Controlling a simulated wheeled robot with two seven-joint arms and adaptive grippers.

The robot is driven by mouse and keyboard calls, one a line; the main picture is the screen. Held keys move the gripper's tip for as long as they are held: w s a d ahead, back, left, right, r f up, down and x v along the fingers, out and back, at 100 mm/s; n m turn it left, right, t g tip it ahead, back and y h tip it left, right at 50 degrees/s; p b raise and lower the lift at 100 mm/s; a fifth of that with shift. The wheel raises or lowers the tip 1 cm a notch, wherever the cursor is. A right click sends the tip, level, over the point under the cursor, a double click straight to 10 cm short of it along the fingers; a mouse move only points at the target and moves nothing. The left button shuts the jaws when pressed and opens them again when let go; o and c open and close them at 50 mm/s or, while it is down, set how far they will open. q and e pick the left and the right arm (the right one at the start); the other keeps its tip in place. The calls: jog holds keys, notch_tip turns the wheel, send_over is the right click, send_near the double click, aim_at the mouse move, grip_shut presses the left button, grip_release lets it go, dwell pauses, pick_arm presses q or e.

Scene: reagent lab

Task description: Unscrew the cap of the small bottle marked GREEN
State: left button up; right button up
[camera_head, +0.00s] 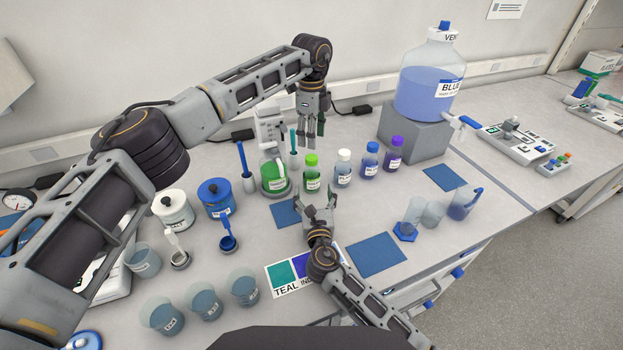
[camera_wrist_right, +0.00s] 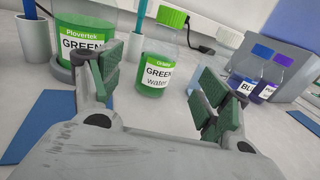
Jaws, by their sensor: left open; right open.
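The small bottle marked GREEN (camera_head: 312,180) stands upright on the bench with its green cap (camera_head: 311,159) on. It also shows in the right wrist view (camera_wrist_right: 157,75), with its label facing the camera and the cap (camera_wrist_right: 172,17) at the top. My left gripper (camera_head: 311,132) is open and empty, pointing down above the cap and apart from it. My right gripper (camera_head: 319,203) is open and empty in front of the bottle. In the right wrist view its green-padded fingers (camera_wrist_right: 162,88) spread to either side of the bottle, which stands beyond them, apart.
A larger green container (camera_head: 273,174) labelled GREEN stands just left of the bottle. White-capped (camera_head: 343,168), blue-capped (camera_head: 369,161) and purple-capped (camera_head: 393,153) bottles stand close on its right. A large blue carboy (camera_head: 428,88) sits on a grey block behind. Blue mats (camera_head: 376,254) lie in front.

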aim_at(312, 180)
jog(key=shift+w+a, duration=0.2)
jog(key=shift+w, duration=1.95)
jog(key=shift+w+a, duration=0.15)
jog(key=shift+w, duration=1.95)
grip_shut()
pick_arm(q)
jog(key=shift+m, duration=0.3)
